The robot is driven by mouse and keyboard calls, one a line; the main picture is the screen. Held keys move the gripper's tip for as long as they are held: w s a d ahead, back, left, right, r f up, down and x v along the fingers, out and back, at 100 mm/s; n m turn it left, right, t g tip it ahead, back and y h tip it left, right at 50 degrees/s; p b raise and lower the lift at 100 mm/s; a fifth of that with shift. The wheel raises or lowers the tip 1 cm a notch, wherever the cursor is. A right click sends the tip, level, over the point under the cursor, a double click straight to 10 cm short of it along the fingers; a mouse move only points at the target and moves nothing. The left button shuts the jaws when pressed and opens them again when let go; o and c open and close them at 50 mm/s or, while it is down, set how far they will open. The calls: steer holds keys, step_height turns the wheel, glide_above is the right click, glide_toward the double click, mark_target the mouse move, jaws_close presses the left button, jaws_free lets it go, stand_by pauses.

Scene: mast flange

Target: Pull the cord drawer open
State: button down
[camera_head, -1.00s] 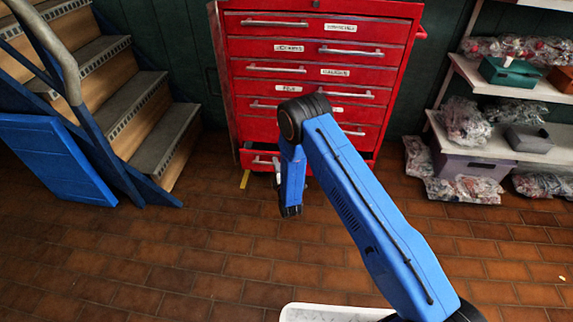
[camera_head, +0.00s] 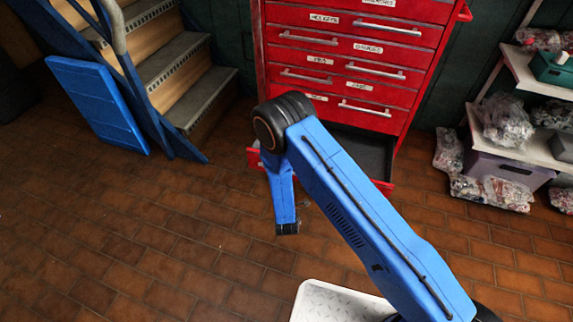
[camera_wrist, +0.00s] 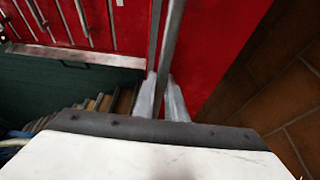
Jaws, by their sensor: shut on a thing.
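The bottom drawer of the red tool chest stands pulled out in the head view; its red front (camera_head: 384,187) shows on both sides of my arm and its dark inside (camera_head: 362,152) is partly visible. I cannot read a label on it. In the wrist view, my gripper (camera_wrist: 166,98) has its pale fingers shut on the drawer's grey bar handle (camera_wrist: 171,45), against a red front (camera_wrist: 225,45).
The chest's upper drawers (camera_head: 345,48) look closed. Steps with a blue frame (camera_head: 195,90) and a blue panel (camera_head: 100,100) stand at left. Shelves with bagged parts (camera_head: 505,125) stand at right. The tiled floor (camera_head: 190,250) before the chest is clear.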

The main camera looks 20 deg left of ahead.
steer(key=shift+s, duration=0.3)
steer(key=c, duration=1.8)
jaws_free()
steer(key=v, duration=1.7)
steer(key=shift+s, duration=0.2)
